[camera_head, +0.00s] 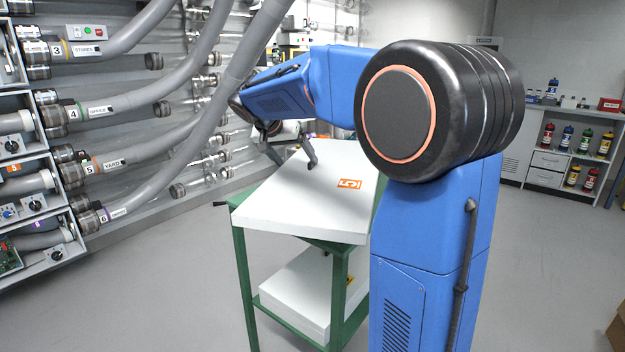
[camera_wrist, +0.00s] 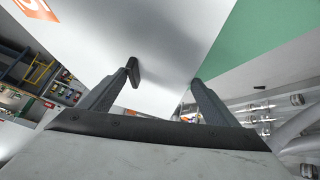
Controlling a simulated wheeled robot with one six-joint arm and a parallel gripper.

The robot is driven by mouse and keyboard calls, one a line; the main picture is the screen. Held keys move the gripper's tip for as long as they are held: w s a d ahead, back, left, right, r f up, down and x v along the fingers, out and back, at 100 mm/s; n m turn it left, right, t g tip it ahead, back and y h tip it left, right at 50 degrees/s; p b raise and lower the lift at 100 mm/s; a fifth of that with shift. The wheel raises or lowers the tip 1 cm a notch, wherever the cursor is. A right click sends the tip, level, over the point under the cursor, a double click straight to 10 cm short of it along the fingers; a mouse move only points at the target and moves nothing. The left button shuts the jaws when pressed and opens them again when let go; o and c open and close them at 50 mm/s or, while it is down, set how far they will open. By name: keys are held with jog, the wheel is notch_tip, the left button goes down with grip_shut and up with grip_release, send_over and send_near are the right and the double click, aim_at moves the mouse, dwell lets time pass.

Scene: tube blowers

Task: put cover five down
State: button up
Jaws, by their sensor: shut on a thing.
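Cover five (camera_head: 300,205) is a white flat panel with an orange "5" label (camera_head: 349,183). It is at the top of a green cart (camera_head: 245,268), roughly level, with a strip of green top showing beyond it. I cannot tell whether it rests fully on the cart. My gripper (camera_head: 291,160) is shut on the far edge of the panel. In the wrist view, my gripper (camera_wrist: 164,78) has one finger over the white face (camera_wrist: 170,40) and the other at its edge, beside the green surface (camera_wrist: 265,35). Part of the grip is hidden by my arm.
Another white panel (camera_head: 295,295) lies on the cart's lower shelf. Grey hoses (camera_head: 150,90) and numbered ports fill the rack at left. A shelf unit with bottles (camera_head: 570,150) stands at the back right. The floor (camera_head: 170,290) left of the cart is clear.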

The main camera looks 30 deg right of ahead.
aim_at(279, 176)
jog(key=shift+f, duration=3.4)
jog(key=o, duration=2)
jog(key=v, duration=1.2)
